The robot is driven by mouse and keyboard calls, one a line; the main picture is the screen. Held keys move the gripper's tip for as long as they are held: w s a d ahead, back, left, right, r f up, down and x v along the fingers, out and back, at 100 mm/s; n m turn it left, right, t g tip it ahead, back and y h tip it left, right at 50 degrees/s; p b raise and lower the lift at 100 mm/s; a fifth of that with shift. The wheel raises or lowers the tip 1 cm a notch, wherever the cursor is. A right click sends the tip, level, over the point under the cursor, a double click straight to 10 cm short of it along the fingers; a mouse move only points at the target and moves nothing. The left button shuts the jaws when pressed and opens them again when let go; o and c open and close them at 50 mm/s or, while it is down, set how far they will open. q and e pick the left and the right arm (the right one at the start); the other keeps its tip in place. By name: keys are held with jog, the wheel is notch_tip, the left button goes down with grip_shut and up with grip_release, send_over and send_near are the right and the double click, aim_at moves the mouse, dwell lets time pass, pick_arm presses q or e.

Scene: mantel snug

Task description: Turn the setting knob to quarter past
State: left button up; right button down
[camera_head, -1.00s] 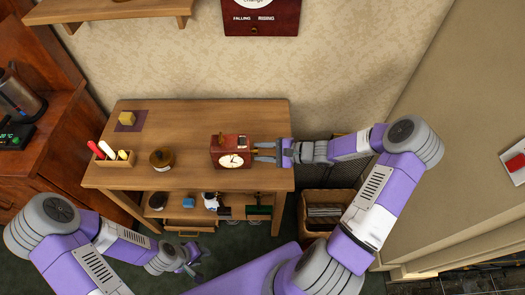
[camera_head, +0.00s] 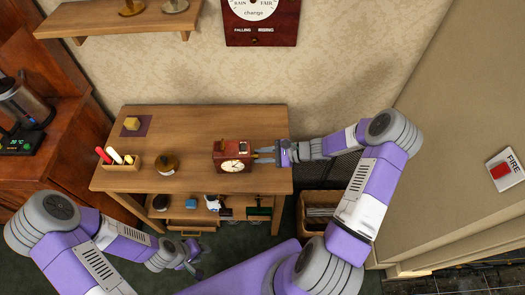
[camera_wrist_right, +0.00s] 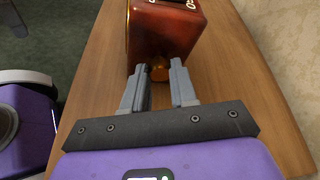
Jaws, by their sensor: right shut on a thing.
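A red-brown mantel clock (camera_head: 218,155) with a round white dial (camera_head: 236,165) stands on the wooden table. Its hands are too small to read surely. In the right wrist view the clock body (camera_wrist_right: 168,35) shows a brass setting knob (camera_wrist_right: 159,70) on the side facing my gripper. My right gripper (camera_head: 264,155) reaches in from the right of the clock. In the wrist view its fingers (camera_wrist_right: 160,82) are shut on the knob, one on each side. My left gripper (camera_head: 191,262) hangs low in front of the table, away from the clock; its finger opening is unclear.
The table (camera_head: 205,120) also bears a brown jar (camera_head: 166,164), a pen box (camera_head: 122,165) and a yellow block (camera_head: 131,123) on a dark mat. A lower shelf holds several small things. The tabletop behind the clock is clear.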

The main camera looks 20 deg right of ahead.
jog(key=shift+w+r+m+g+p, duration=0.1)
jog(key=shift+r+m+g+p, duration=0.15)
jog(key=shift+m+g+p, duration=0.45)
jog(key=shift+w+f+m+g+y+p, duration=0.1)
jog(key=shift+m+g+y+p, duration=0.35)
jog(key=shift+m+p, duration=0.35)
jog(key=shift+w+f+m+g+y, duration=0.1)
jog(key=shift+m+g+y, duration=0.15)
jog(key=shift+m+g, duration=0.45)
jog(key=shift+d+m+g+y, duration=0.15)
jog(key=shift+m+g+y, duration=0.2)
jog(key=shift+m, duration=0.75)
jog(key=c, duration=0.9)
grip_release()
jog(key=shift+d, duration=0.1)
